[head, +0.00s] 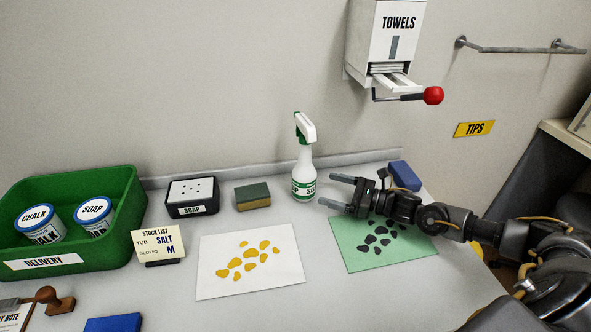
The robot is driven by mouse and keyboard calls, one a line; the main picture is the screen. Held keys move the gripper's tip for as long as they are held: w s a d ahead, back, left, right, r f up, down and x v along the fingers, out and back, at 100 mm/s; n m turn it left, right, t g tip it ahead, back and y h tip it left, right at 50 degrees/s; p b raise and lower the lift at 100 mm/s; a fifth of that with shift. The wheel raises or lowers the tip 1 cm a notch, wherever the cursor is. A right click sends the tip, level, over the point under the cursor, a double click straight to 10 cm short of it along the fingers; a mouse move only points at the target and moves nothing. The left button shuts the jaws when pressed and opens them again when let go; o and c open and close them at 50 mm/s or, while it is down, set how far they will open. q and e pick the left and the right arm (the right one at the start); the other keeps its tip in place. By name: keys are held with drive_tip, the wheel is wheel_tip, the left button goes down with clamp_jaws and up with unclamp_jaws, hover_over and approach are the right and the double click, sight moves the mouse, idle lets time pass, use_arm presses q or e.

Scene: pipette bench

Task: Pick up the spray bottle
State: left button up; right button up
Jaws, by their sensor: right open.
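The spray bottle (304,176) stands upright on the bench near the back wall. It is white with a green and white trigger head and a green-banded label that is partly readable. My right gripper (325,190) reaches in from the right, just right of the bottle. Its two fingers point left toward the bottle's lower body and are apart, with nothing between them. The fingertips look close to the bottle; I cannot tell if they touch it. My left gripper is not in view.
A sponge (253,196) and a soap box (192,198) stand left of the bottle. A green delivery crate (125,240) is at far left. A white sheet (215,285) and a green sheet (345,252) lie in front. A blue block (405,175) sits behind my right arm. A towel dispenser (385,40) hangs above.

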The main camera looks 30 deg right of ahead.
sight(315, 184)
drive_tip(key=shift+w+d+f, duration=0.15)
drive_tip(key=shift+w, duration=0.1)
drive_tip(key=shift+w+a+r, duration=0.15)
drive_tip(key=shift+a+r, duration=0.1)
drive_tip(key=shift+a, duration=0.15)
drive_tip(key=p+x, duration=0.1)
drive_tip(key=x, duration=0.3)
drive_tip(key=shift+w, duration=0.25)
drive_tip(key=shift+w+a, duration=0.1)
drive_tip(key=shift+a, duration=0.25)
drive_tip(key=x, duration=0.1)
drive_tip(key=p+x, duration=0.1)
drive_tip(key=x, duration=0.1)
drive_tip(key=p+x, duration=0.1)
drive_tip(key=shift+w+a+r, duration=0.1)
drive_tip(key=shift+w+r, duration=0.15)
drive_tip(key=shift+w, duration=0.1)
drive_tip(key=shift+w+a, duration=0.15)
drive_tip(key=shift+f, duration=0.1)
drive_tip(key=shift+c, duration=0.2)
drive_tip(key=c, duration=1.5)
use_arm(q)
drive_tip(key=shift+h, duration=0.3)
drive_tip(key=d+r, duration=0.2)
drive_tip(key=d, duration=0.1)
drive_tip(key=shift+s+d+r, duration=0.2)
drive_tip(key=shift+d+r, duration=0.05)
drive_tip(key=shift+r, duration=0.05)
use_arm(e)
drive_tip(key=shift+o, duration=0.2)
